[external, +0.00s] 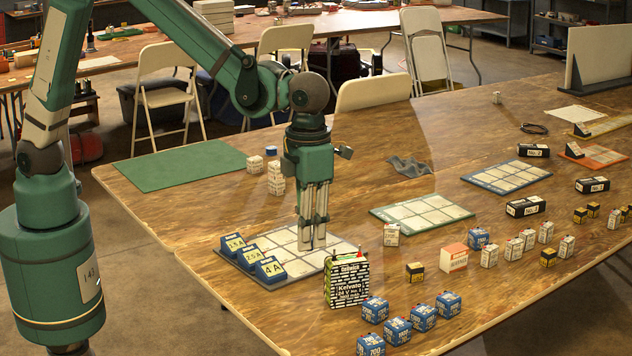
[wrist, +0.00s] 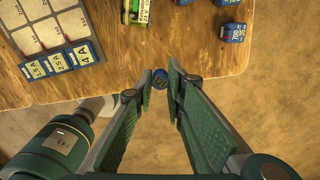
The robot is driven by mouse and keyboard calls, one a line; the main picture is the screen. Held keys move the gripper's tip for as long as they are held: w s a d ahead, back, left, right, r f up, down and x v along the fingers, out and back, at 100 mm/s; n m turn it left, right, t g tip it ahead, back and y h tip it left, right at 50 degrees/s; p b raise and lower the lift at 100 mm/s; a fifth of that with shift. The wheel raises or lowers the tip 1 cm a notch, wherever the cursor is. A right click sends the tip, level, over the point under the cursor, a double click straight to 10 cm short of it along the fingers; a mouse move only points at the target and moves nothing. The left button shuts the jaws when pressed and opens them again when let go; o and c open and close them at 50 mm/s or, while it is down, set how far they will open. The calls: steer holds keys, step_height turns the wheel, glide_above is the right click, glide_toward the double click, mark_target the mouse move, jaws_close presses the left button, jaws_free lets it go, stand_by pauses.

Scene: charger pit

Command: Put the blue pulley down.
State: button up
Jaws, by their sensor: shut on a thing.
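My gripper (external: 314,245) points straight down in the external view, in front of the gridded tray. It also shows in the wrist view (wrist: 161,88), with its fingertips closed in on a small round dark-blue thing, the blue pulley (wrist: 160,77). The pulley is held at the tips, and its far side is hard to make out. In the external view I cannot pick out the pulley between the fingers. In the wrist view the fingertips overlap the table (wrist: 110,92) close to its edge, with floor beyond; they look raised above it.
The gridded tray (external: 322,260) carries blue 1.5 A, 2.5 A and 4 A blocks (external: 269,269). A Kelvato battery (external: 346,280) stands beside it, with several blue 700 cubes (external: 397,331) to the right. A green mat (external: 180,164) lies clear at the back left.

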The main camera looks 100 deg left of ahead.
glide_above(308, 321)
step_height(308, 321, down, 8)
steer(key=shift+f, duration=0.2)
stand_by(0.5)
steer(key=shift+f+b, duration=0.65)
steer(key=shift+f, duration=2.45)
steer(key=shift+f, duration=0.1)
steer(key=shift+f+b, duration=0.45)
steer(key=shift+f, duration=1.35)
steer(key=shift+f, duration=0.1)
steer(key=o, duration=0.7)
